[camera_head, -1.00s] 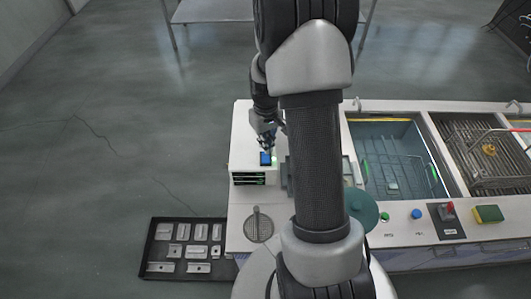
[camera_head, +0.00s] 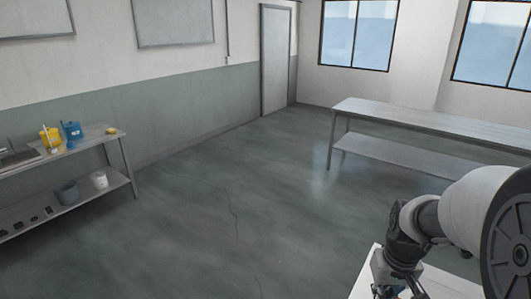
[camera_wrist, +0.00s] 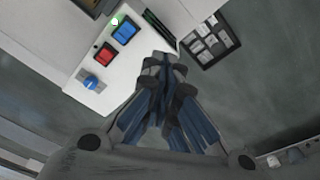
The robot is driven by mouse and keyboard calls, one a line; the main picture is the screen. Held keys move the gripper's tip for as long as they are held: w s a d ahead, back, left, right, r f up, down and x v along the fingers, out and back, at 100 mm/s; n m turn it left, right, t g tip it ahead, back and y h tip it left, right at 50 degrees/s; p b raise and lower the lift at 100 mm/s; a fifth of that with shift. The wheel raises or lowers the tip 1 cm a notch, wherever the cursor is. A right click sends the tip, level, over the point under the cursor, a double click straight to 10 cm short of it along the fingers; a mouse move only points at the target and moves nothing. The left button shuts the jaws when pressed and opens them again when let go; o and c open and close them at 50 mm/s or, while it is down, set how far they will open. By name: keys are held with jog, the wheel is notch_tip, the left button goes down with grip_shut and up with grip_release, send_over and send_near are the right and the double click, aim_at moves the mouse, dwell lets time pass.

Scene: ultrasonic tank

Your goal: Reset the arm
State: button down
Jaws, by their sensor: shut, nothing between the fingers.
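My gripper (camera_wrist: 165,65) shows in the wrist view with its fingers together and nothing between them. It points over a white control surface (camera_wrist: 75,60), apart from the controls as far as I can tell. That surface carries a blue switch (camera_wrist: 126,32), a red switch (camera_wrist: 105,52), a blue knob (camera_wrist: 90,83) and a lit green lamp (camera_wrist: 114,21). In the head view my arm fills the lower right corner, above a white bench top (camera_head: 440,285). The gripper end there is cut off at the bottom edge.
A black tray (camera_wrist: 226,48) of metal pieces lies beside the white surface. In the head view a long metal table (camera_head: 430,125) stands at the back right. A shelf bench (camera_head: 95,143) with yellow and blue containers stands at the left. The floor between is clear.

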jog(key=s+a+r+t+b, duration=0.1)
jog(key=s+a+r+b, duration=0.1)
jog(key=s+a, duration=0.4)
jog(key=s+a+r+n+t+b, duration=0.1)
jog(key=s+a+b, duration=0.3)
jog(key=s, duration=0.6)
jog(key=a+r+t, duration=0.1)
jog(key=a, duration=0.1)
jog(key=shift+s+a+r+b, duration=0.25)
jog(key=shift+s+a+b, duration=0.05)
jog(key=shift+a+b, duration=0.1)
